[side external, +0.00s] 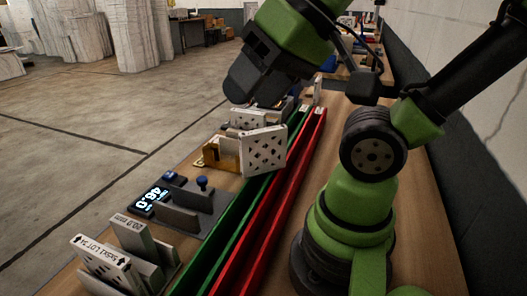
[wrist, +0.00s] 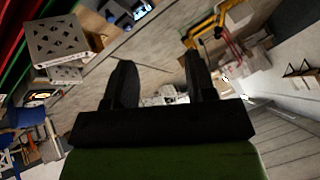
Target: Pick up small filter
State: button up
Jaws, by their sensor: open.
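A white box with a pattern of dark holes (side external: 262,152) stands tilted beside a brass-coloured fixture (side external: 220,153); in the wrist view a similar holed box (wrist: 58,42) is at upper left. Two more pale boxes stand in a holder at the near left: one with large printed text and arrows (side external: 103,264), one smaller with a printed label (side external: 131,233). I cannot tell which is the small filter. My gripper (wrist: 158,78) is open, with nothing seen between its black fingers. In the side view it (side external: 253,84) is above and behind the holed box; its fingertips are unclear.
A green rail (side external: 232,240) and a red rail (side external: 268,225) run along the bench. Another pale box (side external: 247,117) lies behind the holed one. Floor is open at left.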

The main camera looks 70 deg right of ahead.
jog(key=m+g+h, duration=0.3)
jog(key=m+g, duration=0.5)
jog(key=m, duration=1.5)
send_over(264, 130)
jog(key=a, duration=0.1)
jog(key=f, duration=0.8)
jog(key=shift+w+f, duration=0.25)
jog(key=shift+f, duration=0.15)
jog(key=f, duration=0.4)
jog(key=shift+s+d+f, duration=0.15)
jog(key=shift+s+d, duration=0.05)
jog(key=shift+d, duration=0.05)
jog(key=f, duration=0.5)
jog(key=shift+s+d+f, duration=0.1)
jog(key=shift+d+f, duration=0.2)
jog(key=shift+f, duration=0.05)
jog(key=shift+c, duration=0.3)
grip_shut()
